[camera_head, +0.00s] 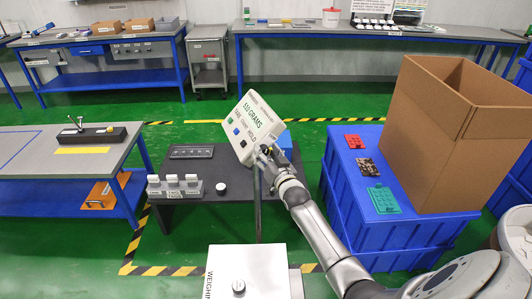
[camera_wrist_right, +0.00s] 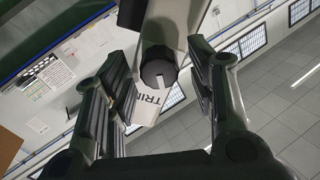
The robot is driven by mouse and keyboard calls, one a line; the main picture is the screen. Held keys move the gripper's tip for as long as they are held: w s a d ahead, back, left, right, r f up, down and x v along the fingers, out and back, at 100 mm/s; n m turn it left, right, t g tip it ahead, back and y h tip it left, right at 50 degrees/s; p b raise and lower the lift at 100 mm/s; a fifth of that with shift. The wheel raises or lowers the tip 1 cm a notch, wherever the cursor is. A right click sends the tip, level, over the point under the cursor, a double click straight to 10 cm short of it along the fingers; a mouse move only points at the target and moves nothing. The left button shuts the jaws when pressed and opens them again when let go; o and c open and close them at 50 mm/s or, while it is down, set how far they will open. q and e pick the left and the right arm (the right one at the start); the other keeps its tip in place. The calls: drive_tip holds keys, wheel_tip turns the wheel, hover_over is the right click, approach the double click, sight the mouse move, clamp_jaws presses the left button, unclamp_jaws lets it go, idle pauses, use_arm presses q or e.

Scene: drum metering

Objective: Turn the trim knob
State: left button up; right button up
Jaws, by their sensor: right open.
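The trim knob (camera_wrist_right: 158,72) is a dark round knob with a pale pointer line, in the upper middle of the right wrist view. A white label (camera_wrist_right: 148,104) reading "TRIM" is beside it. The knob lies between the spread fingers of my right gripper (camera_wrist_right: 157,62), with a visible gap on both sides. In the head view, my right gripper (camera_head: 268,154) is at the lower right edge of a tilted white indicator panel (camera_head: 262,112) reading "GRAMS", with coloured buttons, on a post. There the gripper hides the knob. My left gripper is out of view.
A dark table (camera_head: 200,215) under the panel holds white-topped blocks (camera_head: 173,182) and a small round weight (camera_head: 221,188). A white weighing box (camera_head: 262,262) stands in front. Blue crates (camera_head: 343,195) and an open cardboard box (camera_head: 440,140) are close on the right.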

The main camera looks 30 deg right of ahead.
drive_tip(key=shift+w, duration=0.2)
drive_tip(key=c, duration=1)
drive_tip(key=shift+n, duration=3)
drive_tip(key=o, duration=1)
